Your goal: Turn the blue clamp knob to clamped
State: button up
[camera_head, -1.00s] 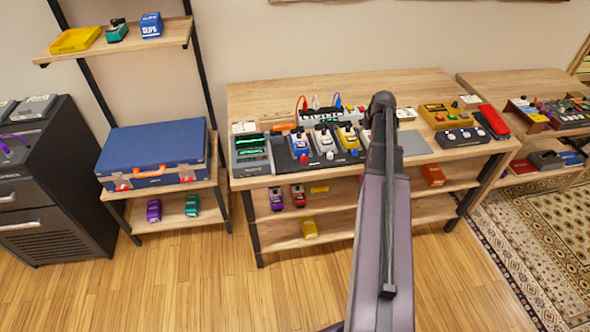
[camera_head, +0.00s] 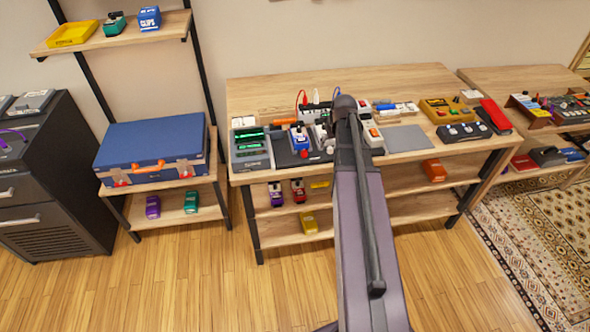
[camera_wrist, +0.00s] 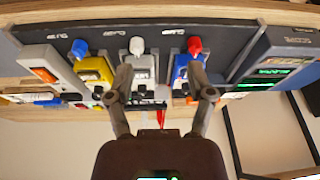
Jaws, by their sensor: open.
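The blue clamp knob (camera_wrist: 79,46) is at the upper left of the wrist view, at the end of a yellow pedal (camera_wrist: 93,70). My arm hides this knob in the head view. A white knob (camera_wrist: 137,45) sits by a white pedal (camera_wrist: 144,70), and a red knob (camera_wrist: 194,44) by a blue pedal (camera_wrist: 183,72). My gripper (camera_wrist: 161,84) is open and empty. Its fingers are spread over the white and blue pedals, to the right of the blue knob and apart from it in the picture. I cannot read the blue knob's setting.
The knobs and pedals are on a dark board (camera_head: 285,155) on the wooden workbench (camera_head: 260,95). A grey unit with green displays (camera_head: 250,148) stands at its left. A grey mat (camera_head: 405,139) is bare to the right.

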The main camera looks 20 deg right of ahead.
jog(key=s+a+f+b, duration=0.1)
jog(key=s+a, duration=0.1)
jog(key=a, duration=0.5)
jog(key=s+a+f+g, duration=0.1)
jog(key=s+a, duration=0.1)
jog(key=a, duration=0.6)
jog(key=shift+a+f+n+g+y+b, duration=0.15)
jog(key=shift+f+n+g+y+b, duration=0.15)
jog(key=shift+n+b, duration=0.1)
jog(key=s+a, duration=0.4)
jog(key=a, duration=0.2)
jog(key=s+a+n+g, duration=0.1)
jog(key=s+a, duration=0.3)
jog(key=a, duration=0.2)
jog(key=shift+a+g, duration=0.2)
jog(key=shift+g, duration=0.1)
jog(key=shift+d, duration=0.1)
